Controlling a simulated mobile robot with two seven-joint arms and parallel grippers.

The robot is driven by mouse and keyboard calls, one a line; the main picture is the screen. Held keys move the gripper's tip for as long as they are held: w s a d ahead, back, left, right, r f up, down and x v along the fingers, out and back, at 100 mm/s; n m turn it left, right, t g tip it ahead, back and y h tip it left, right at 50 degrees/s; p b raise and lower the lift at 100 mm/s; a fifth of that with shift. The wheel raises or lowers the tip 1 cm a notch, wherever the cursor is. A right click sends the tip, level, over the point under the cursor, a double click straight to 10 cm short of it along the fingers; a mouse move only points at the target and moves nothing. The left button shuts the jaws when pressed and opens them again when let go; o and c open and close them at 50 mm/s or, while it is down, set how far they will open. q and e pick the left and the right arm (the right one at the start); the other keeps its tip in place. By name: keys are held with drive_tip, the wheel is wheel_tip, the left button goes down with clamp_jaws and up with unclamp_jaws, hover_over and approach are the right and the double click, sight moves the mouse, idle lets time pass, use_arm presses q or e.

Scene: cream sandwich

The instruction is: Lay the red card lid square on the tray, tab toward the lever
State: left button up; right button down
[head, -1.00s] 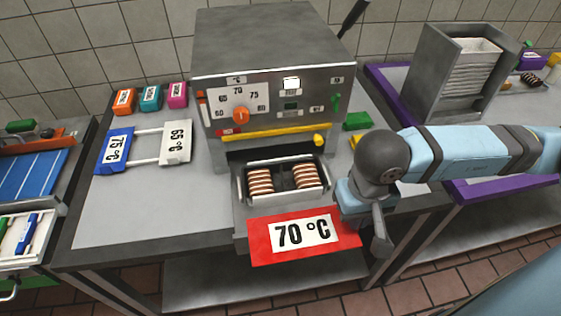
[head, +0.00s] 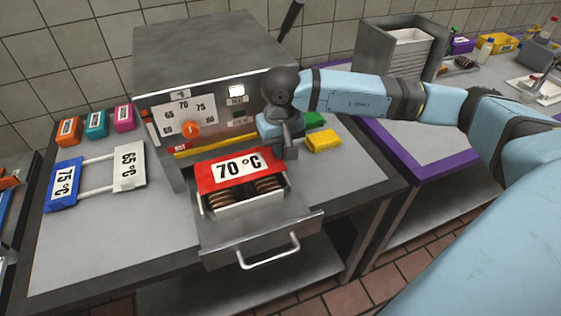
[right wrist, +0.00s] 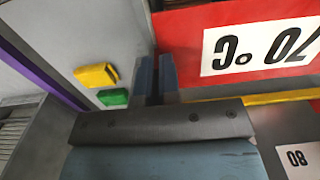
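The red card lid (head: 205,182), marked 70 °C, is over the back part of the tray (head: 246,209) in the pulled-out drawer, close to the machine front. The tray's front part shows, with dark striped pieces inside. My right gripper (head: 288,151) is at the card's right edge. In the right wrist view its fingers (right wrist: 156,82) are close together at the edge of the red card (right wrist: 185,45), shut on it. I cannot make out the tab. A dark lever-like handle (head: 291,17) rises behind the machine's right side. My left gripper is not in view.
The machine (head: 215,55) stands behind the drawer, whose handle (head: 268,256) faces front. A yellow block (head: 323,141) and a green block (head: 314,119) lie right of it. The 75 °C and 65 °C cards (head: 64,187) (head: 129,167) lie left.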

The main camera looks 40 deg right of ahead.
drive_tip(key=f, duration=0.3)
drive_tip(key=shift+s+f, duration=0.1)
drive_tip(key=shift+s, duration=0.1)
wheel_tip(320, 180, down, 2)
drive_tip(key=shift+f+p, duration=0.15)
drive_tip(key=shift+p, duration=0.4)
drive_tip(key=shift+w+f, duration=0.2)
drive_tip(key=shift+f, duration=0.1)
drive_tip(key=shift+f, duration=0.1)
drive_tip(key=shift+f+b, duration=0.2)
drive_tip(key=shift+b, duration=0.1)
drive_tip(key=c, duration=1.3)
unclamp_jaws()
drive_tip(key=shift+r, duration=0.1)
drive_tip(key=shift+c, duration=0.2)
drive_tip(key=shift+r, duration=0.1)
